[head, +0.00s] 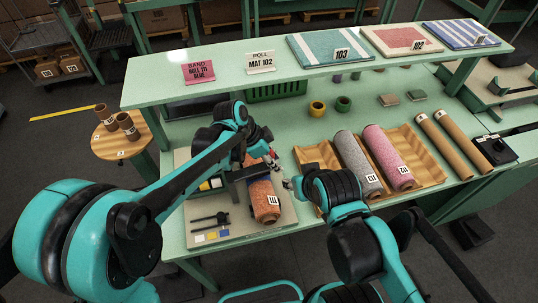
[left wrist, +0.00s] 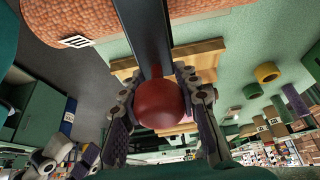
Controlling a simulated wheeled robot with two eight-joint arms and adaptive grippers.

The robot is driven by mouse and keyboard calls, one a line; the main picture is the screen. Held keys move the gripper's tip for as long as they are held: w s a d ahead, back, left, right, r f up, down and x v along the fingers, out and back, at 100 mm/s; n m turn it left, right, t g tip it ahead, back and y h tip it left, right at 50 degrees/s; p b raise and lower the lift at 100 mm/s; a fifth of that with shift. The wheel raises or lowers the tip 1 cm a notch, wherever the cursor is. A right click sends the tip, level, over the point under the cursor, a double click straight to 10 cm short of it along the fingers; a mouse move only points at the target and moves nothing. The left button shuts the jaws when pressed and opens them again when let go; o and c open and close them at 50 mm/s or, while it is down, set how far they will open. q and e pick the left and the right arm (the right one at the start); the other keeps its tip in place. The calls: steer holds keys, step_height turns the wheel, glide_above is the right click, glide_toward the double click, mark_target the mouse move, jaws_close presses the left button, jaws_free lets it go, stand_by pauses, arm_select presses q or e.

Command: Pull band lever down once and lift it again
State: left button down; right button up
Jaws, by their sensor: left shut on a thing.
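The band lever is a dark flat bar (left wrist: 146,35) with a round red knob (left wrist: 158,103) at its end, seen in the left wrist view. My left gripper (left wrist: 160,110) has its fingers on both sides of the knob and is shut on it. In the head view the left gripper (head: 270,155) is beside the band station, above and behind an orange roll (head: 265,205), and the lever is mostly hidden by my arm. My right gripper (head: 288,183) is just right of the orange roll; its fingers are too small to read.
A wooden tray (head: 434,166) holds a grey roll (head: 357,160) and a pink roll (head: 388,155) to the right. Yellow (head: 317,108) and green (head: 343,103) rings stand behind. A raised shelf (head: 230,78) with signs and mats spans the back. Brown tubes (head: 448,146) lie far right.

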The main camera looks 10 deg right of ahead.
arm_select(q)
steer(key=shift+d+f+y, duration=0.25)
steer(key=shift+f+y, duration=0.25)
steer(key=shift+f, duration=0.4)
steer(key=shift+s+f+b, duration=0.1)
steer(key=shift+f+b, duration=0.45)
steer(key=shift+f, duration=0.25)
steer(key=c, duration=1.1)
jaws_free()
steer(key=v, duration=1.2)
steer(key=shift+a, duration=0.1)
